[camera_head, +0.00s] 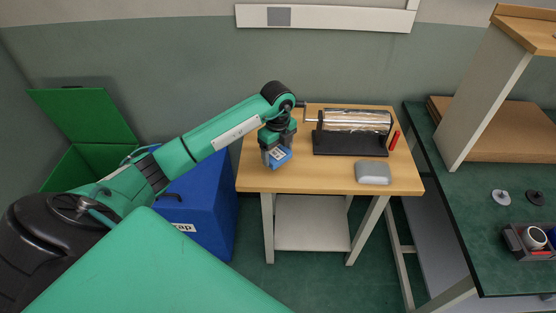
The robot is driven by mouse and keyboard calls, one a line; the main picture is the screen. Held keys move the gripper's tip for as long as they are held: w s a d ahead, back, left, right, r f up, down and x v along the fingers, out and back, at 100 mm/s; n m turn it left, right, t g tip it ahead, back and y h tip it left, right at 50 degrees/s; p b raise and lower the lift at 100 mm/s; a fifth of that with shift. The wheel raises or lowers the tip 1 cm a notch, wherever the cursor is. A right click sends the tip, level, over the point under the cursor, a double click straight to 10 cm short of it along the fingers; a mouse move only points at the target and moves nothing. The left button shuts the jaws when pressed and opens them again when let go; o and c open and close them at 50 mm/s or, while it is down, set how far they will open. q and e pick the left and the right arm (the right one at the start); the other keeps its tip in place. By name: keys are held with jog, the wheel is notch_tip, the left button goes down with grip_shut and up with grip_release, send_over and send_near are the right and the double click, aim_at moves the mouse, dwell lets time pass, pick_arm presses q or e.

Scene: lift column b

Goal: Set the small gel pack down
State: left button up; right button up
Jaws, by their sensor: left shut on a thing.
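My left gripper (273,154) reaches in from the left and points down over the left part of the wooden table (310,178). It is shut on the small gel pack (282,159), a blue piece with a pale label. The gripper hides part of the pack. I cannot tell whether the pack touches the tabletop or hangs just above it. My right gripper is not in view.
A foil roll on a black stand (350,142) stands at the table's back, with a red stick (394,140) beside it. A grey-white rounded block (373,173) lies at front right. A blue bin (208,210) stands left. A green workbench (505,230) is right.

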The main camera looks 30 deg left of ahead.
aim_at(278, 161)
pick_arm(q)
jog(key=shift+f, duration=0.6)
notch_tip(278, 161, down, 3)
jog(key=shift+f, duration=0.3)
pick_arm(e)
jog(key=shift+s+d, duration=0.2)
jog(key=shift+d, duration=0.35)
pick_arm(q)
jog(key=shift+f, duration=0.1)
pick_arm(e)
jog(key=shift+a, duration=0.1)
